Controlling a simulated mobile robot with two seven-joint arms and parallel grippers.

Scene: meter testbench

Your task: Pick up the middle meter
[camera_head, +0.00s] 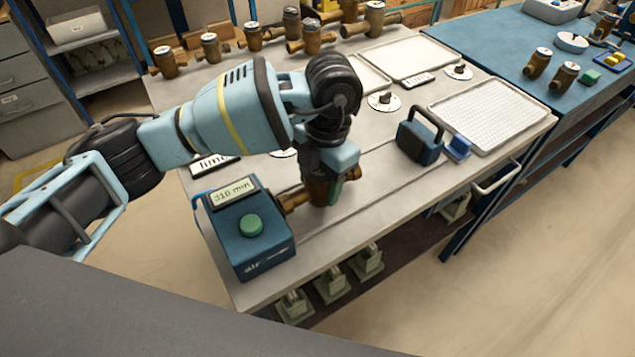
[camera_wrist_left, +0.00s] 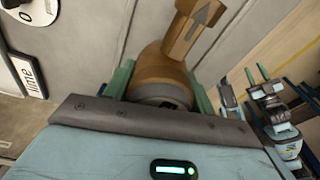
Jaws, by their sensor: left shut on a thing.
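My left gripper (camera_head: 331,192) points down at the bench and is shut on a brass-brown meter (camera_head: 314,190). In the left wrist view, the green fingers stand on both sides of the meter's round body (camera_wrist_left: 163,72), and a pipe stub with an arrow on it points up and right. The meter is just right of the blue tester box, with one stub reaching towards it; I cannot tell whether they touch or whether the meter is lifted. Several other meters (camera_head: 253,38) stand along the back of the bench. What may be part of my right arm shows small in the left wrist view.
The blue box (camera_head: 245,240) has a green button and a "310 mm" display. A dark blue handled block (camera_head: 419,142), white trays (camera_head: 487,112) and round discs (camera_head: 384,101) lie on the bench. A blue table (camera_head: 500,45) adjoins it at right. The front middle is clear.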

